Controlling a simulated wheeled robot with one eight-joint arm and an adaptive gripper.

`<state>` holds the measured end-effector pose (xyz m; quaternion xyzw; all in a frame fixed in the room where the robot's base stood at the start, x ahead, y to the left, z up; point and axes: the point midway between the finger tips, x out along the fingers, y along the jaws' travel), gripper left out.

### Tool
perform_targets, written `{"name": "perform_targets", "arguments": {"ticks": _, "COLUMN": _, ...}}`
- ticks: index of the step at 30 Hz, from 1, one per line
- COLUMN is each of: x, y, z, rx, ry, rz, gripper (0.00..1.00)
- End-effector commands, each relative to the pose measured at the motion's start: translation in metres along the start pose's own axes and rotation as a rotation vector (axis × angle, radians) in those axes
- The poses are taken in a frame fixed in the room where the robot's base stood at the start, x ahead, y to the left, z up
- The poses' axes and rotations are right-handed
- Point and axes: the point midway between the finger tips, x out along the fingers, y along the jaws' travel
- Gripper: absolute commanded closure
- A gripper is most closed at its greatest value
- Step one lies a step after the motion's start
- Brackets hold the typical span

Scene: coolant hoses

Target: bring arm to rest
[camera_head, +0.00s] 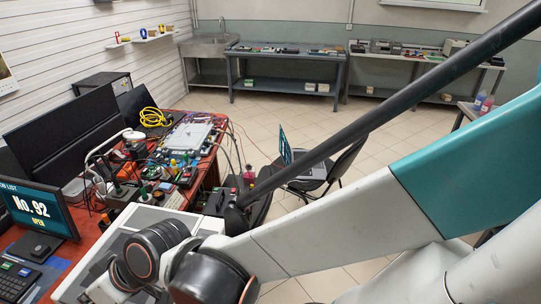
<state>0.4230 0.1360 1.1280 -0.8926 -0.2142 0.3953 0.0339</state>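My arm crosses the head camera view from the right edge to the lower left, with a teal and white upper link and black round joints over the front of the red workbench (50,240). The lower-left end of the arm runs down towards the bottom edge of the picture. My gripper is not visible, so its fingers and anything in them are hidden. A long dark rod slants from the top right down to the bench's right side; I cannot tell what it belongs to.
The red bench holds a monitor (38,208), a keypad (17,278), a pale box (110,262), a yellow cable coil (154,117) and many small parts. A chair with a laptop (305,162) stands right of it. Benches (285,72) and a sink (207,45) line the back; tiled floor between is clear.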

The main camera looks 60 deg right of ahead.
Motion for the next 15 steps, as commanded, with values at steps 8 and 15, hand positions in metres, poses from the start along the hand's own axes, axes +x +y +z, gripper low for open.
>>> {"name": "perform_targets", "arguments": {"ticks": 8, "x": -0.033, "y": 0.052, "z": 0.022, "rx": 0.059, "ry": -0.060, "rz": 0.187, "gripper": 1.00}}
{"name": "perform_targets", "arguments": {"ticks": 15, "x": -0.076, "y": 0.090, "z": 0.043, "rx": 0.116, "ry": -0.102, "rz": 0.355, "gripper": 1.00}}
